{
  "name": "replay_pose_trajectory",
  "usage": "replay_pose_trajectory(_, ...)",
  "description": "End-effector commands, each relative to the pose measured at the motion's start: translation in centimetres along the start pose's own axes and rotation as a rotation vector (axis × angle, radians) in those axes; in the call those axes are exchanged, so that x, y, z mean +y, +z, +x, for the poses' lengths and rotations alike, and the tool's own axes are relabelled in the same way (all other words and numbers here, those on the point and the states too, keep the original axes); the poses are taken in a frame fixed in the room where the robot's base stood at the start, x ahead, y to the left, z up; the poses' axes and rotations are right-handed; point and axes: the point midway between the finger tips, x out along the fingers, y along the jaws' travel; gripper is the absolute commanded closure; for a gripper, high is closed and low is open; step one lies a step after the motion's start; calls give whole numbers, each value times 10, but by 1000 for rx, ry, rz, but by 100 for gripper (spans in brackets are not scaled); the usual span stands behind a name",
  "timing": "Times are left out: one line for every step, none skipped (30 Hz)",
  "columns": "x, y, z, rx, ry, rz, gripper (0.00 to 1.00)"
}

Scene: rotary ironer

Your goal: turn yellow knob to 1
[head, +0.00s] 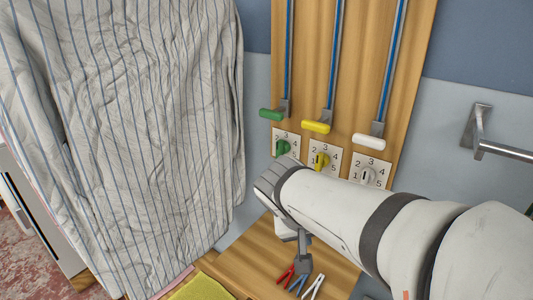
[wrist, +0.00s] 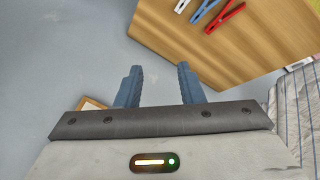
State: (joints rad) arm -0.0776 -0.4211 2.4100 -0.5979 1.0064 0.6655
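The yellow knob (head: 321,160) sits on a white dial plate (head: 332,158) numbered around it, mounted on the wooden board. It is the middle of three dials, between a green knob (head: 283,147) and a white knob (head: 367,175). Its exact pointing is too small to tell. My gripper (head: 303,264) hangs below and in front of the dials, apart from the yellow knob. In the wrist view, its two blue-grey fingers (wrist: 159,75) are spread with nothing between them. The knobs are not in the wrist view.
Green (head: 272,114), yellow (head: 316,127) and white (head: 369,141) slider handles sit above the dials. Clothespins (head: 300,282) lie on the wooden shelf (head: 250,262) below. A striped cloth (head: 130,130) hangs at left. A metal bar (head: 500,151) juts from the wall at right.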

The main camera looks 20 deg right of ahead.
Motion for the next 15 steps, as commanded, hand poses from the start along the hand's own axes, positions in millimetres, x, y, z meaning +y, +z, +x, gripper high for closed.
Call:
replay_pose_trajectory(-2,-6,20,60,72,45,65)
replay_pose_trajectory(2,-14,22,105,114,83,65)
replay_pose_trajectory(6,-26,24,171,168,134,65)
replay_pose_trajectory(8,-35,24,227,202,175,65)
replay_pose_trajectory(10,-44,24,284,233,214,65)
replay_pose_trajectory(12,-56,22,366,266,267,65)
replay_pose_trajectory(12,-66,20,429,286,306,65)
replay_pose_trajectory(13,-74,16,492,300,345,65)
replay_pose_trajectory(12,-85,11,575,310,393,65)
replay_pose_trajectory(11,-93,7,634,315,427,65)
replay_pose_trajectory(10,-100,2,692,315,457,65)
replay_pose_trajectory(8,-108,-4,762,310,494,65)
replay_pose_trajectory(7,-113,-10,810,305,519,65)
replay_pose_trajectory(6,-118,-14,854,298,541,65)
replay_pose_trajectory(4,-123,-20,902,287,565,65)
